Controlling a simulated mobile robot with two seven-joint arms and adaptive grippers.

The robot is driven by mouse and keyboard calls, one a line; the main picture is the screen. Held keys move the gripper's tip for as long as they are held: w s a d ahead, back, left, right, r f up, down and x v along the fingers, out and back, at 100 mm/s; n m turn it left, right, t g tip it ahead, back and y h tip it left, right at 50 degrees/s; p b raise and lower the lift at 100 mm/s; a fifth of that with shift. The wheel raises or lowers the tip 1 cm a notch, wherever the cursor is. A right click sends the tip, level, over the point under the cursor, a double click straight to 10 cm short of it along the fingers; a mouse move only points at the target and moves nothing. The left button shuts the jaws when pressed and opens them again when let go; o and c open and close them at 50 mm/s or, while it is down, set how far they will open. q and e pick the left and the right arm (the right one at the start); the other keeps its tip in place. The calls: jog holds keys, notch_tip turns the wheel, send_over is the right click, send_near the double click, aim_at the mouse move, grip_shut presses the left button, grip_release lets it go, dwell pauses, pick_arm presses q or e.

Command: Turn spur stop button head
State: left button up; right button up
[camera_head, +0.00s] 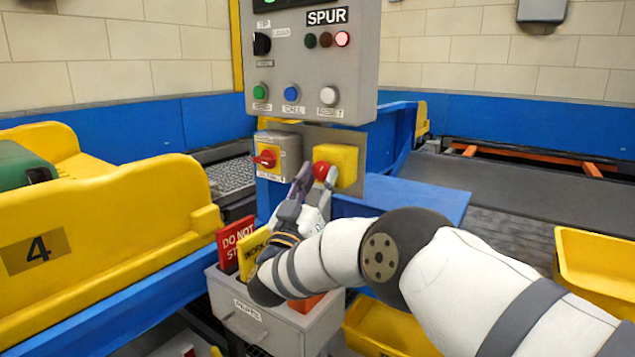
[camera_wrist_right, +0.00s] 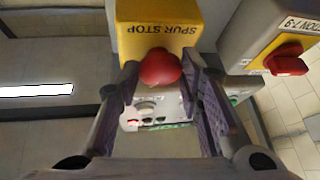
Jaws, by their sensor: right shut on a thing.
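The spur stop button head (camera_head: 321,171) is a red mushroom knob on a yellow box (camera_head: 344,160) below the grey SPUR panel. My right gripper (camera_head: 314,180) reaches up to it from below. In the right wrist view the red head (camera_wrist_right: 160,68) sits between the two fingertips of the right gripper (camera_wrist_right: 162,76), under the yellow box marked SPUR STOP (camera_wrist_right: 157,28). The fingers are shut on the head from both sides. Which way the head is turned cannot be told. My left gripper is not in view.
A grey box with a red rotary switch (camera_head: 265,158) is just left of the button box. The SPUR panel (camera_head: 315,60) hangs above, with one red lamp lit. A grey bin (camera_head: 262,325) of signs stands below.

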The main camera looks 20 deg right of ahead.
dwell(0.3)
jog(key=o, duration=1.2)
jog(key=shift+c, duration=0.2)
jog(key=v, duration=1.2)
jog(key=shift+f, duration=0.1)
